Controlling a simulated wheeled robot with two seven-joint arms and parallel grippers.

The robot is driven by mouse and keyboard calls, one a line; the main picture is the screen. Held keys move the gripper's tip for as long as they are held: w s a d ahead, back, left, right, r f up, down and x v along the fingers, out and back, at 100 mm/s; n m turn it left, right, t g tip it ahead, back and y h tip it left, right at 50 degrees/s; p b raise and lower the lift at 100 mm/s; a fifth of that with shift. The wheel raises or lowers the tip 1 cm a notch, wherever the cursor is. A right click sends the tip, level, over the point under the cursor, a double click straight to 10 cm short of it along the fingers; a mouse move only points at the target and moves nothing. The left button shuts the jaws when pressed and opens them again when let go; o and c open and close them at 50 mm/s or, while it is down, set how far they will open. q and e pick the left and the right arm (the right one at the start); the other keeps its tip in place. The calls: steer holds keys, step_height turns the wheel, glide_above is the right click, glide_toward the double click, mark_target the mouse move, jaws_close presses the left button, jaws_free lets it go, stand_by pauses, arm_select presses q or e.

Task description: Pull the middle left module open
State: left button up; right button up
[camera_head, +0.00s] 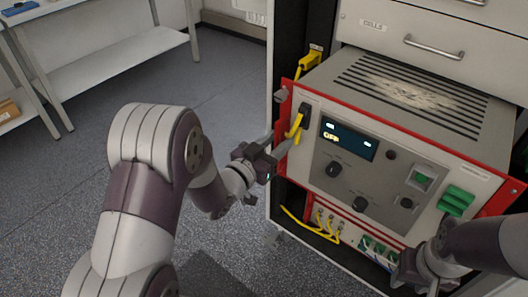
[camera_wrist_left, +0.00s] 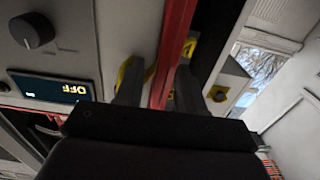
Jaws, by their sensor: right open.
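The module (camera_head: 350,160) with a grey front panel and red frame stands out from the rack, its vented top showing. Its display reads OFF. My left gripper (camera_head: 282,142) is at the left edge of this front panel. In the left wrist view its two fingers (camera_wrist_left: 158,88) lie on either side of the red edge (camera_wrist_left: 173,50); whether they press on it cannot be told. My right gripper (camera_head: 412,270) is open at the lower right, in front of the panel's lower part, partly hidden by its own arm.
Below are sockets with yellow cables (camera_head: 328,232). A drawer marked CELLS (camera_head: 420,40) is above. A white shelf (camera_head: 110,50) stands far left, with free floor between.

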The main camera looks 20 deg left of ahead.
arm_select(q)
steer(key=v, duration=1.2)
